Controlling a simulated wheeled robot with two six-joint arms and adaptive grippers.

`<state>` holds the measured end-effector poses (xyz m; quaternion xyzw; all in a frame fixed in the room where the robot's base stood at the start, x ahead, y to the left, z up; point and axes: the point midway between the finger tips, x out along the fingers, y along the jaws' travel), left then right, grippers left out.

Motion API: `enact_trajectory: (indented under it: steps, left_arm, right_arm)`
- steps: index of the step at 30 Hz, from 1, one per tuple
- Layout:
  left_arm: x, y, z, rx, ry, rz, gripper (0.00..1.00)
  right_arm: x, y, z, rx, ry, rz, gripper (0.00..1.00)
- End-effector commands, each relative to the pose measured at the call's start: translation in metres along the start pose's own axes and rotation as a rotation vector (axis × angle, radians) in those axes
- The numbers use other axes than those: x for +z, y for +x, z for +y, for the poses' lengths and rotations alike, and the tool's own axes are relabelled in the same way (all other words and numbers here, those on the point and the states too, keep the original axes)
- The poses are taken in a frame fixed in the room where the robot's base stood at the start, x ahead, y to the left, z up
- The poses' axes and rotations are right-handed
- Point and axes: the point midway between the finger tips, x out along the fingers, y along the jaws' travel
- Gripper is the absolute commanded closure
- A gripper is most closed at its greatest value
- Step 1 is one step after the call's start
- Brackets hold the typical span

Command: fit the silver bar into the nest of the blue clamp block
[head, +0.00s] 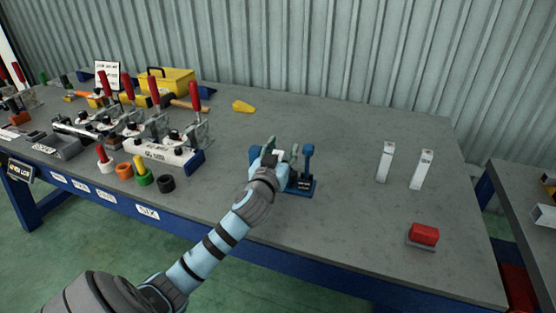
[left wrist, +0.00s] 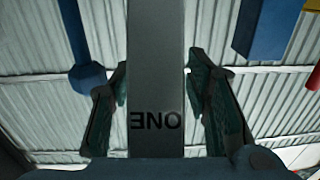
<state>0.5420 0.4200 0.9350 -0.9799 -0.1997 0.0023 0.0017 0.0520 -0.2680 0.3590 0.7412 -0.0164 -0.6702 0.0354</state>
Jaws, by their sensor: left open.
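The blue clamp block (head: 304,186) stands near the front middle of the table, with an upright blue post on its right side. My left gripper (head: 281,155) is at the block's left part. In the left wrist view a silver bar (left wrist: 156,70) marked "ONE" runs between the open fingers of my left gripper (left wrist: 157,95). The fingers stand close on both sides of the bar; I cannot tell whether they touch it. My gripper and wrist hide the nest, so how the bar sits in it cannot be seen. My right gripper is not in view.
A red block on a grey base (head: 424,235) is at the front right. Toggle clamps with red handles (head: 154,90) and several coloured rings fill the left. A yellow wedge (head: 243,107) lies behind. The back right is clear.

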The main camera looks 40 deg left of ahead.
Motion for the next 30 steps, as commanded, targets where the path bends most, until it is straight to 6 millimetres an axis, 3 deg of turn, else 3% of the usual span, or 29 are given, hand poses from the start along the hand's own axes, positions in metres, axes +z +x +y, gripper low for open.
enact_trajectory:
  steps: [9,15,30]
  left_arm:
    - [-0.001,-0.073,0.001,0.003,0.002,-0.001,0.56]
    - [-0.001,-0.103,0.001,0.003,0.000,0.002,0.56]
    - [-0.001,-0.107,0.001,0.002,-0.001,0.002,0.56]
  right_arm:
    - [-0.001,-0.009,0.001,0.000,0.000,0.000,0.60]
    - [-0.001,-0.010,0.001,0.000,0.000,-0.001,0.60]
    - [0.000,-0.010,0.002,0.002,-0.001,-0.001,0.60]
